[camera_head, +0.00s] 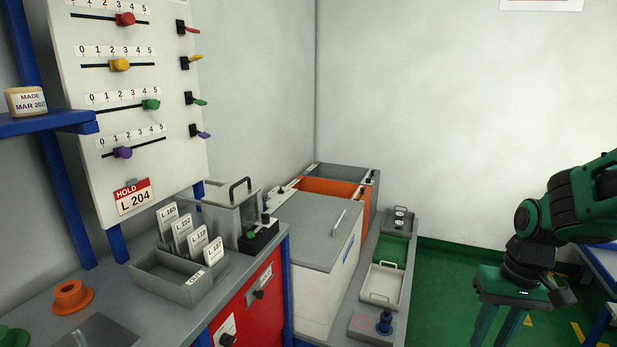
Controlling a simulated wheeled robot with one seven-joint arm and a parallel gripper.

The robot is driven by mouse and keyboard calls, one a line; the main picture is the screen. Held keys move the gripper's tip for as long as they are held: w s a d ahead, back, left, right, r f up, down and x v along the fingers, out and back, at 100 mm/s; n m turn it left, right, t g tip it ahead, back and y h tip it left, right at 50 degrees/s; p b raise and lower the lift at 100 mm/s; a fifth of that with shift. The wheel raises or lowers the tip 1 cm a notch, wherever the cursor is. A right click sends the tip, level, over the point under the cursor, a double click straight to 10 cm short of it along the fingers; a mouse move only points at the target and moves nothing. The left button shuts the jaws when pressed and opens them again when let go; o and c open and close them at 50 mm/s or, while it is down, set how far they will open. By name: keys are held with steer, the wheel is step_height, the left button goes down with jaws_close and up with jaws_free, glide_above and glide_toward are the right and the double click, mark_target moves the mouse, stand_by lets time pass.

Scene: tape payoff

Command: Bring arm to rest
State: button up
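My green and black arm (570,212) reaches in from the right edge, bent at a black wrist. My gripper (497,332) hangs below it, pointing down, in the lower right. Its two green fingers stand apart with nothing seen between them. The fingertips run to the bottom edge of the picture. The gripper is over the green floor, to the right of the bench and apart from it.
A slider panel (172,165) with a HOLD tag stands at left above the grey bench (130,310). A card box (190,284), a white chest (317,250) and a tray shelf (395,310) fill the middle. A blue-framed table (603,262) is at right.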

steer(key=s+d+r+m, duration=0.2)
steer(key=s+r, duration=0.1)
steer(key=s, duration=0.4)
steer(key=s+d+r+m+h, duration=0.1)
steer(key=s+d+r+m, duration=0.1)
steer(key=s, duration=0.5)
steer(key=shift+d+r, duration=0.45)
steer(key=shift+d, duration=0.3)
steer(key=shift+w+f, duration=0.25)
steer(key=shift+w, duration=0.35)
steer(key=shift+c, duration=0.6)
